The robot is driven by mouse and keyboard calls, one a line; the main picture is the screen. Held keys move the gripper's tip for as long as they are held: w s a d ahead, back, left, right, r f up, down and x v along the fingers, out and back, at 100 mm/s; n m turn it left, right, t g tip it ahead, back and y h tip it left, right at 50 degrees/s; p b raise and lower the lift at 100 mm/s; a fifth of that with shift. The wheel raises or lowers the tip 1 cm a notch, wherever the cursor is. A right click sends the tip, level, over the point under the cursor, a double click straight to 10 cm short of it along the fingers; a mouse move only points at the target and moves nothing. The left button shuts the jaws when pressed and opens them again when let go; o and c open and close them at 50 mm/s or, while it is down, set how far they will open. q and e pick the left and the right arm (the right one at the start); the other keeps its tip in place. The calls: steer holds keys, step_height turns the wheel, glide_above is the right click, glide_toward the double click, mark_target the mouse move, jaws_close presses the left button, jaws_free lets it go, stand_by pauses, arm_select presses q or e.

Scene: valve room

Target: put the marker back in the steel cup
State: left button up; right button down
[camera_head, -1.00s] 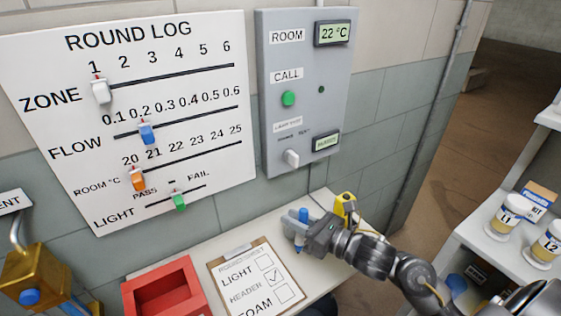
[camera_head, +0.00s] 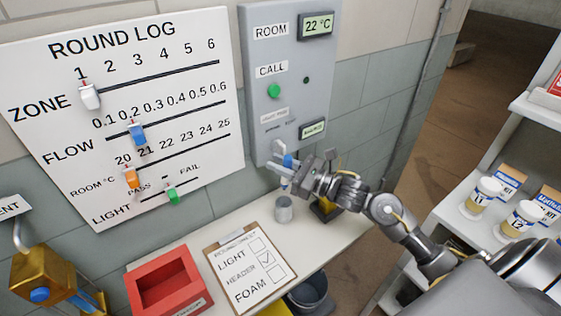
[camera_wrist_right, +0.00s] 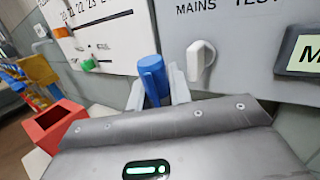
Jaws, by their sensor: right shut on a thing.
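The blue marker (camera_wrist_right: 153,77) stands roughly upright between the fingers of my right gripper (camera_wrist_right: 158,92) in the right wrist view. In the head view the right gripper (camera_head: 284,168) is shut on the marker (camera_head: 287,160) and holds it above the shelf, in front of the grey panel. The steel cup (camera_head: 284,208) stands upright on the shelf below the gripper, apart from the marker. The marker's lower part is hidden by the gripper in the wrist view. My left gripper is not in view.
A clipboard checklist (camera_head: 247,265) and a red tray (camera_head: 188,255) lie left of the cup. A yellow and black device (camera_head: 325,208) stands just right of it. The grey panel (camera_head: 262,100) is close behind the gripper, with a white knob (camera_wrist_right: 201,60).

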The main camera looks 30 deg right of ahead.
arm_select(q)
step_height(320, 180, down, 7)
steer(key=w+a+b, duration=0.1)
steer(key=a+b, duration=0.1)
steer(key=b, duration=0.5)
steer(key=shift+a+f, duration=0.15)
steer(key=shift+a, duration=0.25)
arm_select(e)
step_height(320, 180, down, 9)
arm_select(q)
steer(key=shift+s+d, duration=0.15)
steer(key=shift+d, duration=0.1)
arm_select(e)
steer(key=c, duration=1.2)
jaws_free()
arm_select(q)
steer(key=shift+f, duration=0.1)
